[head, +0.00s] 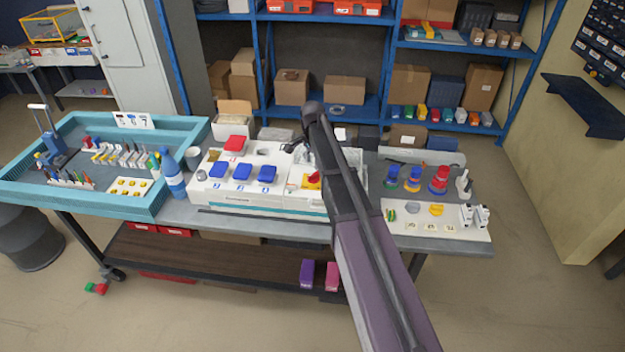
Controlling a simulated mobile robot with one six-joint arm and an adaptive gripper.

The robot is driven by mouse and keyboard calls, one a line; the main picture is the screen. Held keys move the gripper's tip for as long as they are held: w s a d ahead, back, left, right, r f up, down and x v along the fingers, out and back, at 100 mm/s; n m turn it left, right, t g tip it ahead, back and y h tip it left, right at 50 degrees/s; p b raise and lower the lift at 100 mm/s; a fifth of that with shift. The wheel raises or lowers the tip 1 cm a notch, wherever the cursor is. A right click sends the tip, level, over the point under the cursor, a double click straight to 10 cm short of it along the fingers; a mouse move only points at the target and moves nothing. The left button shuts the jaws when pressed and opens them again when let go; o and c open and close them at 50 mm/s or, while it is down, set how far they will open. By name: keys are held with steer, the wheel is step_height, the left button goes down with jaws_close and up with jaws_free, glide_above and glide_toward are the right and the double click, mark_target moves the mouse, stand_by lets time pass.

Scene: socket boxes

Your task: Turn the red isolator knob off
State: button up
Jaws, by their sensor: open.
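The red isolator knob (313,177) sits on a yellow plate at the right part of a white socket box (280,199) on the bench. My arm passes close to the knob's right side and hides part of the box. What shows of my gripper (291,148) is small and dark, behind and to the left of the knob, above the box's back part. It is open and apart from the knob, and I see nothing in it. The knob's exact angle is too small to read.
Blue socket lids (242,172) and a red lid (235,143) are on the same box. A blue bottle (172,175) and a teal tray (118,206) are to the left. Red, yellow and blue plugs (438,180) and a white panel (463,240) are to the right.

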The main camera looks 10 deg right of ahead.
mark_target(312, 174)
steer(key=shift+f+b, duration=2.8)
steer(key=shift+f, duration=0.25)
jaws_close()
